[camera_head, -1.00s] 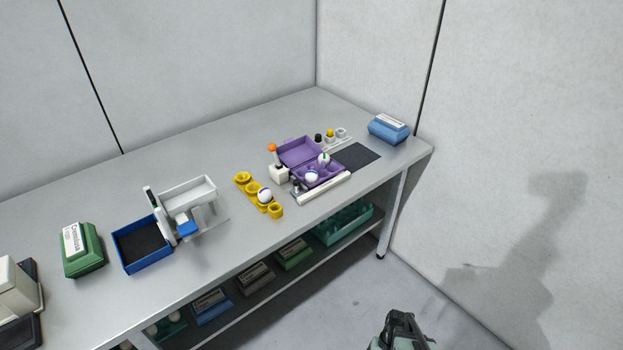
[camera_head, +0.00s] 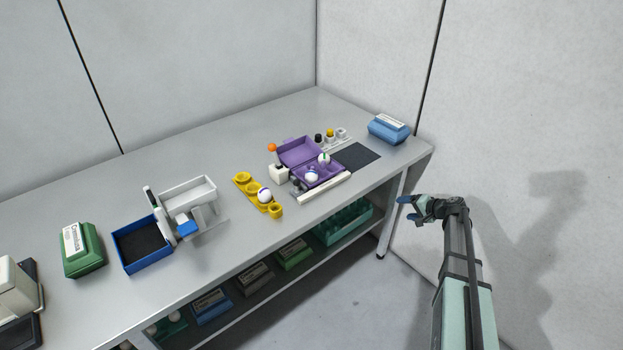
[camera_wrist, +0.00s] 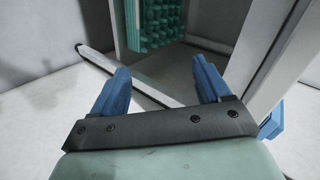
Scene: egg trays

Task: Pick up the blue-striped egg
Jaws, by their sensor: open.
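A white egg (camera_head: 264,196) with a dark bluish stripe sits in the yellow egg holder (camera_head: 275,211). A second white egg (camera_head: 312,177) with a bluish mark sits in the open purple egg box (camera_head: 299,151). A third white egg (camera_head: 324,158) with a green mark is also in that box. The stripe colours are too small to tell for sure. My gripper (camera_head: 406,208) has blue fingers and is off the table's right front side, well apart from the eggs. Its fingers are apart and empty in the wrist view (camera_wrist: 161,66); no egg shows there.
A white bar (camera_head: 324,188) lies along the front of the purple box. A blue carton (camera_head: 388,129) is at the right corner. A teal crate (camera_head: 343,224) is on the lower shelf. The table's front edge lies left of my gripper.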

